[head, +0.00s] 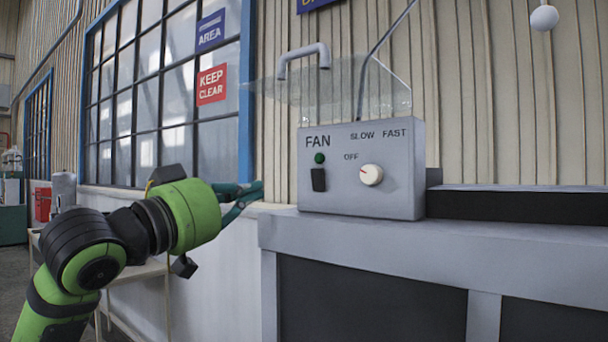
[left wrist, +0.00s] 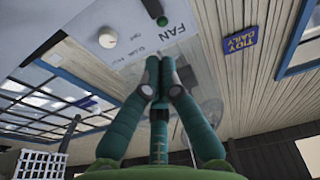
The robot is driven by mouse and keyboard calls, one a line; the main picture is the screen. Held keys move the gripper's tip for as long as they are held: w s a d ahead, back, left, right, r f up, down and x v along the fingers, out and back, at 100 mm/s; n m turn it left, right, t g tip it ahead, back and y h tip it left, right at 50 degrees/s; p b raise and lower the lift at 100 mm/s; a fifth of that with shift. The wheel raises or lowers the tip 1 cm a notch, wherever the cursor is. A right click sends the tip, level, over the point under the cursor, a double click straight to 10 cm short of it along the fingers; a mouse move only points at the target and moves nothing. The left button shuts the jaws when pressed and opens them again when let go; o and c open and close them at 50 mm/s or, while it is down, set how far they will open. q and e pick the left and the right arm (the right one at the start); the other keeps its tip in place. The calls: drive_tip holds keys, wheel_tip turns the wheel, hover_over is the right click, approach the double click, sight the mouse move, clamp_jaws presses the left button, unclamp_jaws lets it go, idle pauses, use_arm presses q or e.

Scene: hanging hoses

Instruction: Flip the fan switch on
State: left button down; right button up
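The fan control box (head: 400,190) is a light grey box marked FAN, SLOW, FAST and OFF. A black switch (head: 318,180) is on its front at the left, under a dark green round light (head: 319,158). In the left wrist view the switch (left wrist: 151,7) is at the top edge beside the green light (left wrist: 162,21). My left gripper (head: 259,190) is left of the box, apart from it. Its fingertips (left wrist: 160,64) are together with nothing visible between them. My right gripper is in neither view.
A white knob (head: 371,174) with a red mark is right of the switch. A clear panel (head: 350,88) and grey pipe (head: 303,50) rise behind the box. The box stands on a grey bench (head: 440,240). A barred window (head: 150,95) is at left.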

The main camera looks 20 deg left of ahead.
use_arm(q)
drive_tip(key=p, duration=0.7)
approach(314, 170)
drive_tip(key=x, duration=0.6)
drive_tip(key=shift+r, duration=0.15)
drive_tip(key=shift+w+d+p, duration=0.1)
drive_tip(key=shift+w+p, duration=0.35)
drive_tip(key=shift+w, duration=0.1)
drive_tip(key=shift+s, duration=0.15)
